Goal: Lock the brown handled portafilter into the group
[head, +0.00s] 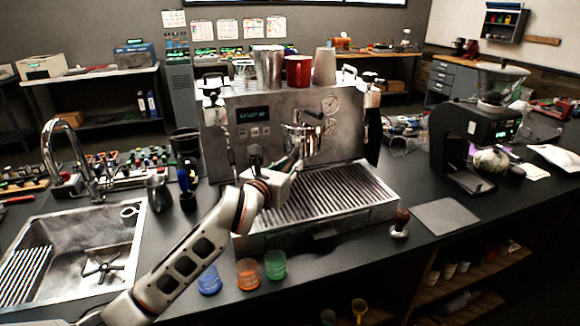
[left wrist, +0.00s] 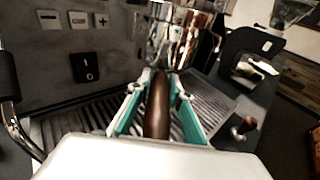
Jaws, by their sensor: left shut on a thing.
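The espresso machine (head: 350,150) stands on the dark counter, with its group (head: 303,127) on the front. My left gripper (head: 294,160) is in front of the group, above the drip tray (head: 325,195). In the left wrist view, its teal-lined fingers (left wrist: 158,95) are shut on the brown handle (left wrist: 157,108) of the portafilter. The handle points back toward the wrist. Shiny metal (left wrist: 172,38) of the portafilter and group shows just beyond the fingers. I cannot tell whether the portafilter is seated in the group. My right gripper is not in view.
A tamper (head: 400,222) stands right of the drip tray, by a grey mat (head: 447,216). A grinder (head: 485,125) is farther right. Blue, orange (head: 248,274) and green cups stand in front. A sink (head: 75,250) is at left. Cups, one red (head: 298,71), stand on the machine.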

